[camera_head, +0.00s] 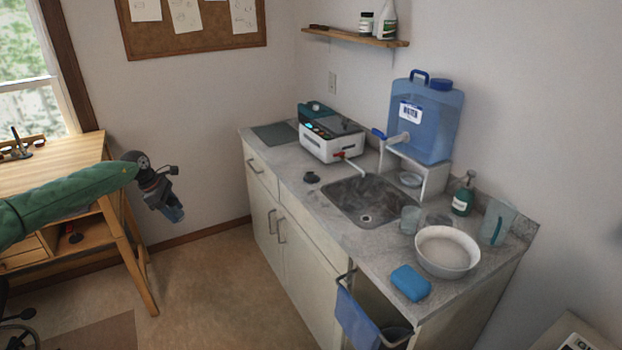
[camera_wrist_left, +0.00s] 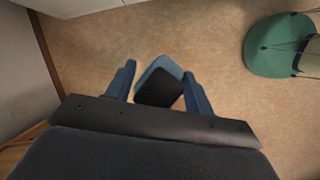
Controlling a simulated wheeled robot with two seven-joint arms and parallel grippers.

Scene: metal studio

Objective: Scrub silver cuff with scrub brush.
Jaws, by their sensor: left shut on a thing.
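My left gripper (camera_head: 174,213) hangs pointing down in the open space between the wooden bench and the counter. In the left wrist view its two blue fingers (camera_wrist_left: 160,88) are closed on a small dark block with a blue-grey edge (camera_wrist_left: 158,90). This may be the scrub brush, but I cannot tell for sure; bristles do not show. I cannot make out the silver cuff in either view. My right gripper is not in view.
The counter holds a sink (camera_head: 368,202), white bowl (camera_head: 447,252), blue sponge (camera_head: 410,283), green pump bottle (camera_head: 464,195), blue water jug (camera_head: 428,120) and white machine (camera_head: 330,135). A blue cloth (camera_head: 357,318) hangs at its front. The wooden bench (camera_head: 55,170) stands left.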

